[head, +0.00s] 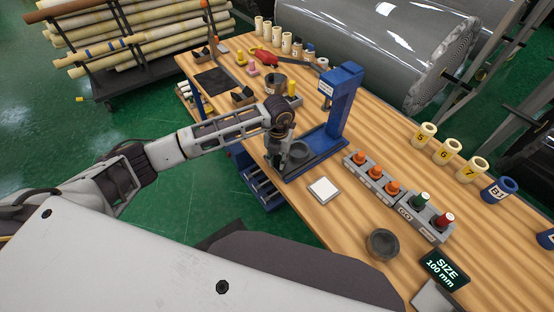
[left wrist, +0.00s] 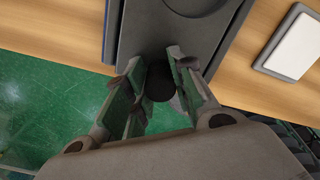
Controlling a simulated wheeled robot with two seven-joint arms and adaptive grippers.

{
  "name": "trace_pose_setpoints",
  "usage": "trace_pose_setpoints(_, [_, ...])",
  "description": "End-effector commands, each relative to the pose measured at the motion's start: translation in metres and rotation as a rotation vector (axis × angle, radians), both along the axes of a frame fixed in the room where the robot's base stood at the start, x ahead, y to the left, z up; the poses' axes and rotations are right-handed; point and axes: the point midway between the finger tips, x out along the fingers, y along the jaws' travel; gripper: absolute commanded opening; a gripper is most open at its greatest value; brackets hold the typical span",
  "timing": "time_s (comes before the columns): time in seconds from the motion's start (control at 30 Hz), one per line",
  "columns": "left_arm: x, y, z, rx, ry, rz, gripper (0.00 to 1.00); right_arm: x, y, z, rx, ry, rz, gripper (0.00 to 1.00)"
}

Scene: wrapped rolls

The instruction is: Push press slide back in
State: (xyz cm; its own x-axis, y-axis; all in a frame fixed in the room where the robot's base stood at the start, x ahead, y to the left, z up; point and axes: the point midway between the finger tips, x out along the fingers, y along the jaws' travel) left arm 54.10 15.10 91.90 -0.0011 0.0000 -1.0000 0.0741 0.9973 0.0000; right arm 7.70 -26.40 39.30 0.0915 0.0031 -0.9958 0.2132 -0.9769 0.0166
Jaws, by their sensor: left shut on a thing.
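The blue press (head: 343,100) stands on the wooden bench, its blue base reaching toward the bench's near edge. Its dark grey slide sits at the near end of that base, with a round grey cup-like part (head: 298,153) on it. In the left wrist view the slide (left wrist: 150,30) is a flat grey plate with a black round knob (left wrist: 160,86) at its near end. My left gripper (head: 277,158) is at this end; in the left wrist view its fingers (left wrist: 158,90) are shut on the knob, one on each side. My right gripper is not in view.
A white square pad (head: 323,190) lies right of the press base. A button box (head: 385,183) with orange, green and red buttons, a grey ring (head: 382,244) and a size display (head: 444,270) stand further right. Green floor is open at left.

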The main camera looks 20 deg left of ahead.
Motion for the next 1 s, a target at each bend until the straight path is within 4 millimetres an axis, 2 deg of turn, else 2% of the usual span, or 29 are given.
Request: trace_pose_setpoints(1.0, [0.064,-0.049,-0.001,0.0,-0.004,0.001,0.0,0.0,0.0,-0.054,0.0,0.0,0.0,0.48])
